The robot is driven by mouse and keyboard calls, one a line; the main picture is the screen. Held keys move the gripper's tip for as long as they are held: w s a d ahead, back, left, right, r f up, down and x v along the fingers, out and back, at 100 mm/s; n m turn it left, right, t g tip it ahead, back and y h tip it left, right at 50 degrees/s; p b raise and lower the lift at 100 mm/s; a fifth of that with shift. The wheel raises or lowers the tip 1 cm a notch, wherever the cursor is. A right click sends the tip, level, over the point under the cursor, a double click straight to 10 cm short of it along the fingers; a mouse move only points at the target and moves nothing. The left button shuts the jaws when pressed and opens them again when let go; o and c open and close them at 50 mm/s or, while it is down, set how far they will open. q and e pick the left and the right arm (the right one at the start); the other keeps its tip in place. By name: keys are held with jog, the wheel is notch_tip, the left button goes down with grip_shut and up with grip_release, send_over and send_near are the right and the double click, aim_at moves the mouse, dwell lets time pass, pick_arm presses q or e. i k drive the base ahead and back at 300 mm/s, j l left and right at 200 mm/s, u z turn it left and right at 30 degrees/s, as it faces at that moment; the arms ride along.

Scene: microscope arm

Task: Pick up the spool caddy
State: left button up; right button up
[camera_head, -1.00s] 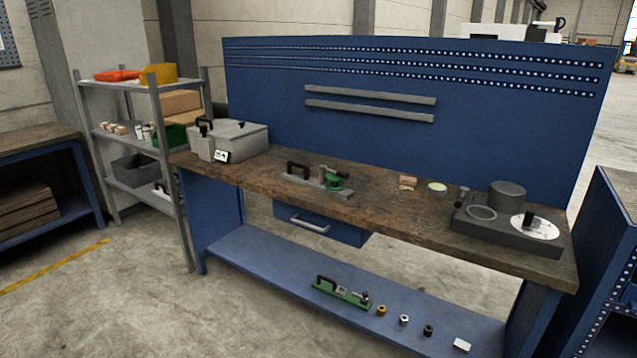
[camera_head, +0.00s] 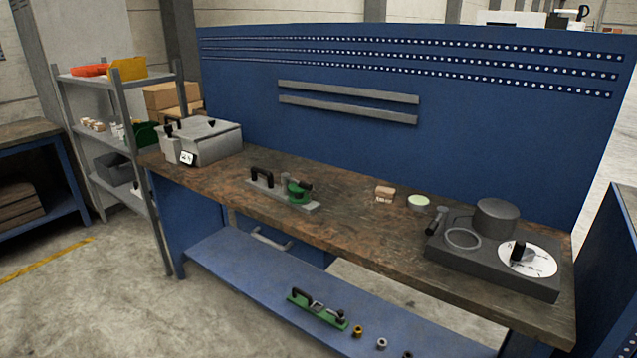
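Two handled carriers are in view, and I cannot tell for sure which one is the spool caddy. One (camera_head: 313,205) stands on the wooden bench top, left of the middle. It has a flat grey base, a black handle at its left end and a green round part with a dark lever at its right. The other (camera_head: 318,311) stands on the blue lower shelf. It has a green base, a black handle at its left and small metal parts on it. Neither of my grippers is in view.
A grey lidded box (camera_head: 217,143) stands at the bench's left end. Small blocks (camera_head: 384,194) and a pale green disc (camera_head: 419,201) lie mid-bench. A dark plate device (camera_head: 482,266) fills the right end. Small rings (camera_head: 382,343) lie on the lower shelf. Floor in front is clear.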

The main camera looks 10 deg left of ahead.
aim_at(268, 187)
jog(key=i+j+z, duration=0.2)
jog(key=i+j, duration=0.15)
jog(key=i, duration=0.15)
jog(key=i+j+z, duration=0.2)
jog(key=i+j, duration=0.2)
jog(key=i, duration=0.1)
